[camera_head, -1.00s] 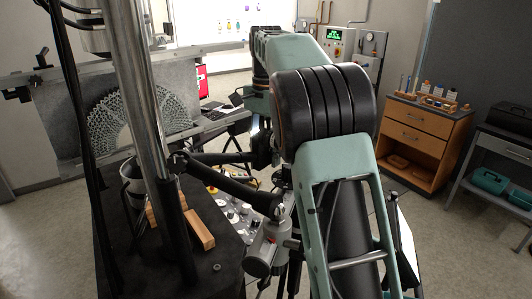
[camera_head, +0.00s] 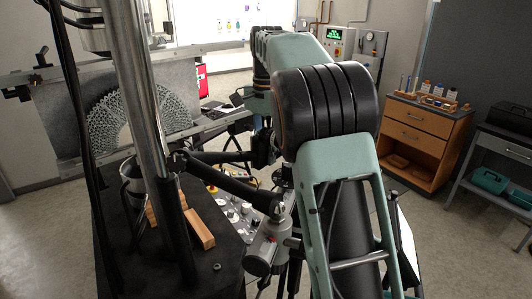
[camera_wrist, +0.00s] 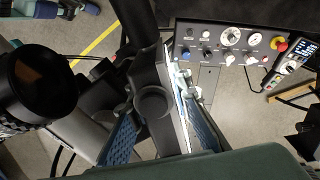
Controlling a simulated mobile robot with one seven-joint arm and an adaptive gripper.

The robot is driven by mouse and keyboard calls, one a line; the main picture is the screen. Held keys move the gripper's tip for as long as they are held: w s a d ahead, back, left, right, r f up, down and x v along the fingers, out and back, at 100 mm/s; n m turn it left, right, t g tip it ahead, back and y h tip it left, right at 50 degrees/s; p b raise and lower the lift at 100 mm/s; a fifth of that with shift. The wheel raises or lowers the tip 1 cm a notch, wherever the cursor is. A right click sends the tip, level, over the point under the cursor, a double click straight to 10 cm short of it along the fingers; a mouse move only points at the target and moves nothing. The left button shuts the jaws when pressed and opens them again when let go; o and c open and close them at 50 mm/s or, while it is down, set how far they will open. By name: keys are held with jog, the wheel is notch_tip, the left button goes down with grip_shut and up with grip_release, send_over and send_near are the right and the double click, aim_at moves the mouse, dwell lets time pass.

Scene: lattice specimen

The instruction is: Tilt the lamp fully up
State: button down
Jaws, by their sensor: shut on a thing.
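In the wrist view, my gripper (camera_wrist: 163,133) has its two blue-padded fingers on either side of what appears to be the lamp, a thin, flat panel (camera_wrist: 177,105) seen nearly edge-on with a bright strip along its right side. A dark round knob and bracket (camera_wrist: 152,102) sit at its left. The gripper is shut on this part; the exact contact is partly hidden by the fingers. In the head view my own arm hides the gripper. A bright white panel edge (camera_head: 408,248) shows to the right of my arm; I cannot tell if it is the lamp.
A control panel with knobs and a red button (camera_wrist: 238,42) lies close to the right of the fingers. A black cylinder (camera_wrist: 38,85) stands at the left. In the head view, a jointed black arm (camera_head: 235,188) and a dark table with a wooden block (camera_head: 200,229) are at the left.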

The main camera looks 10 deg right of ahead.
jog(key=shift+f+t+y+b, duration=0.3)
jog(key=shift+t+y+b, duration=0.4)
jog(key=shift+b, duration=1.4)
jog(key=shift+w+r+t+y+b, duration=0.1)
jog(key=shift+t+y+b, duration=0.3)
jog(key=shift+b, duration=0.85)
jog(key=shift+a+r, duration=0.1)
jog(key=shift+r, duration=0.15)
jog(key=shift+t+b, duration=0.4)
jog(key=shift+b, duration=0.15)
jog(key=c, duration=1.7)
grip_release()
